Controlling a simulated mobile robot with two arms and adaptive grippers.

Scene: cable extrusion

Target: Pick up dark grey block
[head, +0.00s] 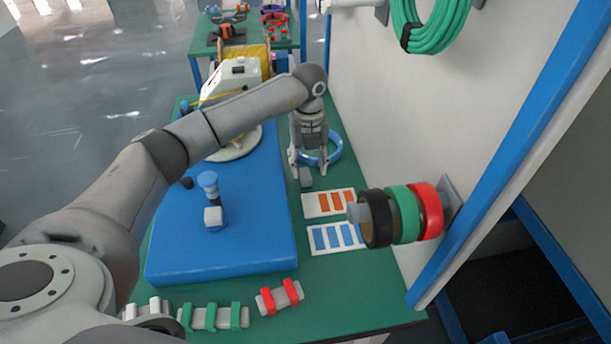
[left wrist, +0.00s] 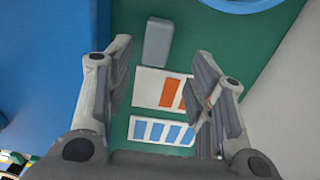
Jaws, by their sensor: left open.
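The dark grey block (head: 306,177) stands on the green table top, just right of the blue platform. It also shows in the left wrist view (left wrist: 157,42), near the top, beyond the fingertips and apart from them. My left gripper (head: 308,172) points down over the block in the head view, its fingers to either side and partly in front. In the left wrist view my left gripper (left wrist: 163,65) is open and empty, fingers wide apart. My right gripper is not in view.
A white card with orange strips (head: 312,208) and one with blue strips (head: 317,246) lie near the block. A blue ring (head: 334,150) lies behind it. The blue platform (head: 225,255) is left; a white wall panel (head: 400,110) with cable spools (head: 405,212) stands right.

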